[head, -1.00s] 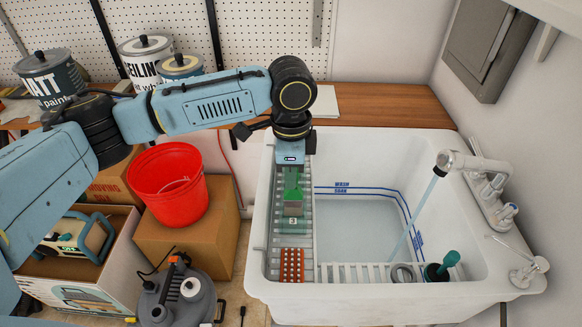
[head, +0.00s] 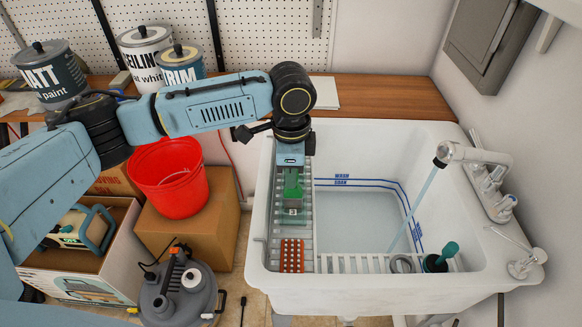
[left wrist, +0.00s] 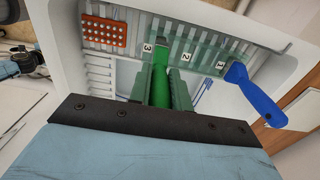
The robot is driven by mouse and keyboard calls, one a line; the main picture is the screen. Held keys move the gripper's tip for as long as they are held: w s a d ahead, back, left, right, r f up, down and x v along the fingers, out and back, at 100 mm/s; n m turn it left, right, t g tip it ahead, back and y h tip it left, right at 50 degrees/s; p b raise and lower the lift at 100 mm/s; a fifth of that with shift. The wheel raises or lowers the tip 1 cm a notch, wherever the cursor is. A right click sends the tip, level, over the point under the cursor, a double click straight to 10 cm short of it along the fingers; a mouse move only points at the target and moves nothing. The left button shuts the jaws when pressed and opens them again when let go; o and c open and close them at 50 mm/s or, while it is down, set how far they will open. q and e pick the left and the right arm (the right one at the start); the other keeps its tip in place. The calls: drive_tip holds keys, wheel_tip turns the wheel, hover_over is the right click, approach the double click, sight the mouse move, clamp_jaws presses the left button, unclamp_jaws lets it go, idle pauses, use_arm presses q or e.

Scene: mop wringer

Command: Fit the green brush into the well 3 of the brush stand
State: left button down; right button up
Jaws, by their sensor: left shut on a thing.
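My left gripper (head: 291,172) is shut on the green brush (head: 292,187), over the left ledge of the sink. The left wrist view also shows the green brush (left wrist: 160,72) between the dark green fingers (left wrist: 162,90), pointing at the stand. The brush stand (left wrist: 195,48) is a clear greenish piece with wells labelled 3, 2 and 1. The brush end lies in line with the label 3 in the wrist view; I cannot tell whether it is inside the well. A blue brush (left wrist: 254,92) is at well 1. In the head view the stand (head: 292,219) is partly hidden by the gripper and brush. My right gripper is not in view.
The white sink (head: 262,215) has a running faucet (head: 465,153) on its right. An orange perforated block (head: 291,255) lies on the slatted ledge near the stand. A dark green cup (head: 436,263) stands at the front. A red bucket (head: 170,180) is to the left.

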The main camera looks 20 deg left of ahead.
use_arm(q)
drive_tip(key=shift+f, duration=1)
drive_tip(key=c, duration=1.2)
unclamp_jaws()
wheel_tip(320, 180, up, 13)
drive_tip(key=shift+r+p, duration=0.2)
drive_tip(key=shift+p, duration=0.1)
drive_tip(key=shift+s+f, duration=0.1)
